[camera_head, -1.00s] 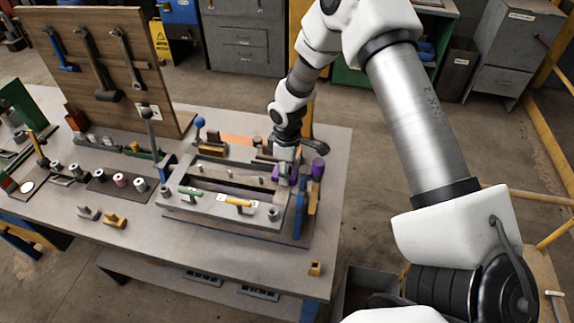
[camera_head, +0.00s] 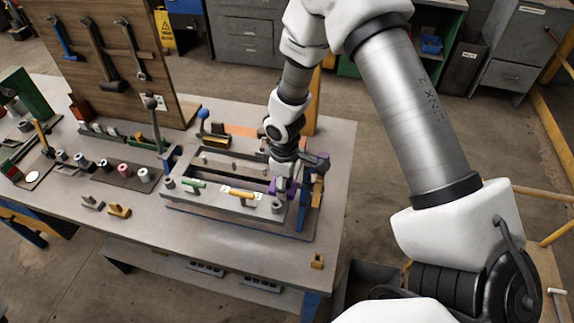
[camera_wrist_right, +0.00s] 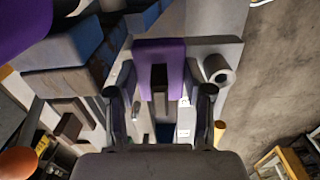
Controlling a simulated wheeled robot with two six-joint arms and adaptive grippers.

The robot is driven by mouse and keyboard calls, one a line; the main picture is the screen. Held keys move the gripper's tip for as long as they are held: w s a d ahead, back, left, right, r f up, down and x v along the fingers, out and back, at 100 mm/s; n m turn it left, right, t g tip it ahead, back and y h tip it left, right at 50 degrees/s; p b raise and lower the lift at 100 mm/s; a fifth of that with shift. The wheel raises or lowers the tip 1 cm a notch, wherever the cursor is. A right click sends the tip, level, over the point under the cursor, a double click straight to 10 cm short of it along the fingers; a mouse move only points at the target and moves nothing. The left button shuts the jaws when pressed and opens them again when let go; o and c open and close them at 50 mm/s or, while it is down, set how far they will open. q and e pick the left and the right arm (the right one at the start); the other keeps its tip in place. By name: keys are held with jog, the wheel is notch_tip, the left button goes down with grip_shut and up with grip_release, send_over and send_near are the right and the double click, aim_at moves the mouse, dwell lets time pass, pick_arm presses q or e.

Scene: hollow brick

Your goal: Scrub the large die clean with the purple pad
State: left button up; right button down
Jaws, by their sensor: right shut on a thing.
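The large die (camera_head: 222,206) is a grey rectangular metal frame with a long dark opening, lying on the workbench. My right gripper (camera_head: 282,183) is over its right end, near the front corner. It is shut on the purple pad (camera_head: 273,187). In the right wrist view the purple pad (camera_wrist_right: 160,52) sits between the fingers, over the die's grey surface beside a round grey post (camera_wrist_right: 217,69). Whether the pad's underside touches the die cannot be made out. My left gripper is not in view.
A green-handled piece (camera_head: 194,184) and a yellow-handled piece (camera_head: 241,193) lie on the die's front. Blue and brown blocks (camera_head: 317,190) stand close to its right. A tool board (camera_head: 103,62) rises at the back left.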

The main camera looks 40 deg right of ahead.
jog(key=shift+s+a+r, duration=0.1)
jog(key=shift+s+a, duration=0.15)
jog(key=shift+a, duration=0.1)
jog(key=shift+w+d+r, duration=0.1)
jog(key=shift+r, duration=0.1)
notch_tip(320, 180, up, 6)
jog(key=shift+f, duration=0.25)
